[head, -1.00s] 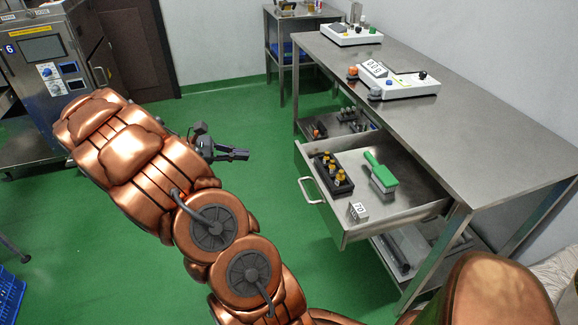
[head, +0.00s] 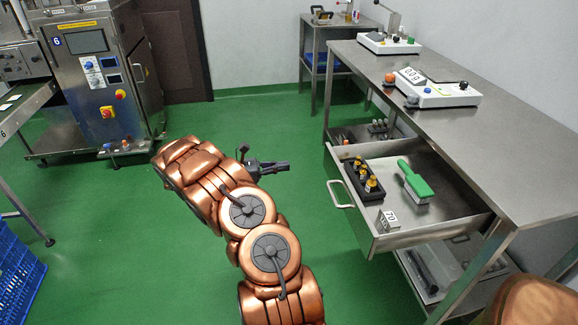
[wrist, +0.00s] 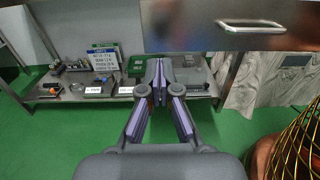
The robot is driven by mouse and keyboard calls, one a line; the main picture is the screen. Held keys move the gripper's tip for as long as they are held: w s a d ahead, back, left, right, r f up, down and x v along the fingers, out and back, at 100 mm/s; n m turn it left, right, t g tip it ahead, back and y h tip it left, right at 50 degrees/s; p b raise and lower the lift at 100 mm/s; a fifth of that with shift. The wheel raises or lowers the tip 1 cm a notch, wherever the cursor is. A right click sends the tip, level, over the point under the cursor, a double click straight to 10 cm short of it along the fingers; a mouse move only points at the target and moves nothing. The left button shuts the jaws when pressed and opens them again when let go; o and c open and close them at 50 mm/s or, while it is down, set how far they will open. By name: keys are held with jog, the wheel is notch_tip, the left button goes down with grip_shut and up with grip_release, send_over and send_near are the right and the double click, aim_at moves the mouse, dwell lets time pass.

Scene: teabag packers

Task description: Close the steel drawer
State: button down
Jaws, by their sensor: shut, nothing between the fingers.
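The steel drawer (head: 428,226) is pulled out from under the steel bench in the head view. Its bar handle (head: 340,194) is on its front face, left of my view's right edge. In the wrist view the drawer front (wrist: 190,38) spans the top right, with the handle (wrist: 251,26) right of the fingers. My gripper (head: 284,166) is to the left of the drawer in the head view, apart from it. In the wrist view my gripper (wrist: 159,66) has its fingertips together with nothing between them, below and left of the handle.
The drawer holds a black rack of orange-capped bottles (head: 364,178), a green brush (head: 414,182) and a small number block (head: 390,221). A lower shelf (wrist: 60,98) carries several items. A steel machine (head: 100,80) and blue crate (head: 18,275) stand left. Green floor between is clear.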

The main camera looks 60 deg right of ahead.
aim_at(327, 161)
jog(key=x, duration=1.1)
jog(key=shift+s+d+b, duration=0.15)
jog(key=shift+d+b, duration=0.05)
jog(key=shift+b, duration=0.15)
jog(key=shift+s+d, duration=0.15)
jog(key=shift+s+d, duration=0.1)
